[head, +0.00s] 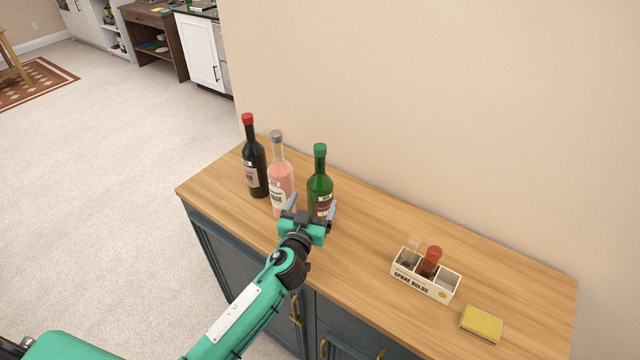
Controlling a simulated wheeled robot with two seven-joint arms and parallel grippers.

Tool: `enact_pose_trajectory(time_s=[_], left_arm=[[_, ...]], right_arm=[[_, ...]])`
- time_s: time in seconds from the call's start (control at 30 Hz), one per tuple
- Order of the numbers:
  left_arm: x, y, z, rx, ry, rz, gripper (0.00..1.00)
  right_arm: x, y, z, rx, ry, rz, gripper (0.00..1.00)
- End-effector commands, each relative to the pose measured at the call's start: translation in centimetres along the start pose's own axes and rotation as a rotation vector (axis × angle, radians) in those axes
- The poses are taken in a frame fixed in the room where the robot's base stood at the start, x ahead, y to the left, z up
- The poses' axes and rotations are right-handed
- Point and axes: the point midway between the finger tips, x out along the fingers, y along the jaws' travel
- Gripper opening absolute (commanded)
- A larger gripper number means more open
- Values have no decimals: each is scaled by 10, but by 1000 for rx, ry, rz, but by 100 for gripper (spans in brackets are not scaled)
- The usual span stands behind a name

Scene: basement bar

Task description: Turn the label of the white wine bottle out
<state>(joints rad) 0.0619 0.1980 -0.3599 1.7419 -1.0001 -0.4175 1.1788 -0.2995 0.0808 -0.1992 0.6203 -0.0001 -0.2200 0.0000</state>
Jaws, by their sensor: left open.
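Three bottles stand upright in a row on the wooden cabinet top. The green bottle with a green cap (319,185) is at the right of the row; its label, partly hidden by my gripper, seems to begin with "WH" and faces roughly towards me. The pink bottle with a grey cap (280,180) is in the middle, and the dark bottle with a red cap (254,168) is at the left. My left gripper (311,207) is open, just in front of the green bottle, with its fingers pointing towards it. Whether they touch it I cannot tell. My right gripper is out of view.
The cabinet top (370,240) is clear between the bottles and a white box marked "SPARE BULBS" (424,284). A yellow sponge (481,324) lies near the right front. The wall (450,110) closes off the back. Brass handles (295,309) are on the cabinet front.

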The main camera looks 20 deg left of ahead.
Motion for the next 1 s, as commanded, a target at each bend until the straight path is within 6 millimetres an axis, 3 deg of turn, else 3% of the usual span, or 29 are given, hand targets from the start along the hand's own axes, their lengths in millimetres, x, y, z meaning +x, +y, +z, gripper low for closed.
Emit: enact_pose_trajectory(time_s=[0.13, 0.5, 0.7, 1.0], left_arm=[[19, 0, -1, 1, 1, -1, 85], [61, 0, 2, -1, 1, -1, 85], [74, 0, 1, -1, 0, -1, 85], [77, 0, 0, 0, -1, -1, 85]], right_arm=[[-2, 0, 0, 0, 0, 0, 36], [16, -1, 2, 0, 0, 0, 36], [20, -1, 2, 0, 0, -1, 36], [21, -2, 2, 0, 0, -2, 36]])
